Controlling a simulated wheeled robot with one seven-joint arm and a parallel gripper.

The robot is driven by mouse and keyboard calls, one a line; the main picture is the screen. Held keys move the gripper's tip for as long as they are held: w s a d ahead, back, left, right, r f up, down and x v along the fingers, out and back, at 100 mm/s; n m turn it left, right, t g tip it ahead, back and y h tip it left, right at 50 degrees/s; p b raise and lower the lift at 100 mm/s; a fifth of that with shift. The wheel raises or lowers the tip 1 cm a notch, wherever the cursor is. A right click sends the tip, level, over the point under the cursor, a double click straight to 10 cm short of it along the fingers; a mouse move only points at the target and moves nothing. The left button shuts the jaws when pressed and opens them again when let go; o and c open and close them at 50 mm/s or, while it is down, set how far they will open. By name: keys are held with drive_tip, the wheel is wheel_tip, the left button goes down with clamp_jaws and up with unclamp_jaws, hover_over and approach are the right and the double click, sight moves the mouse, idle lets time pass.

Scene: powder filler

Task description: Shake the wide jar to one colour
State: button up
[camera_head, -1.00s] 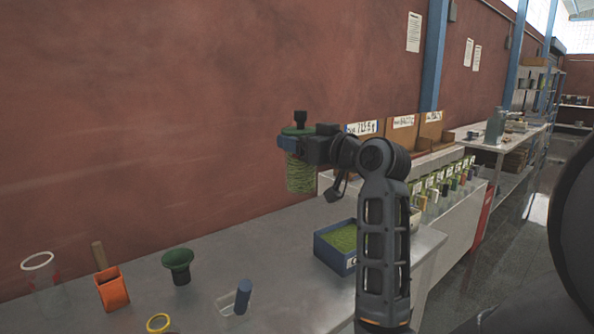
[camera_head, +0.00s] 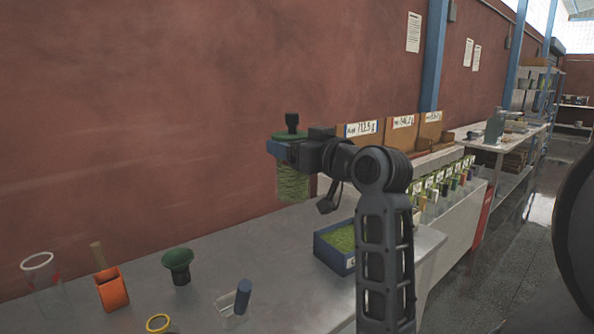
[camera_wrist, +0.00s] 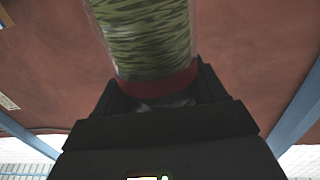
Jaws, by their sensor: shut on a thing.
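The wide jar (camera_head: 293,183) is held up above the bench, with a green lid and a dark knob on top. My gripper (camera_head: 282,150) is shut on it near the lid. In the wrist view the clear jar (camera_wrist: 150,35) shows streaky powder in light green and dark green, and a red band near the gripper (camera_wrist: 160,100). The streaks are still distinct there. In the head view the contents look mottled green.
On the grey bench (camera_head: 215,245) below stand a clear cylinder (camera_head: 42,285), an orange scoop (camera_head: 111,288), a dark green funnel (camera_head: 177,265), a clear container with a blue cylinder (camera_head: 243,296), and a blue bin of green powder (camera_head: 335,255). Labelled boxes (camera_head: 362,128) stand behind my arm.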

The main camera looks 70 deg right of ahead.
drive_tip(key=d, duration=0.7)
drive_tip(key=shift+a, duration=2.3)
drive_tip(key=a, duration=0.4)
drive_tip(key=shift+a, duration=0.25)
drive_tip(key=shift+d, duration=2.25)
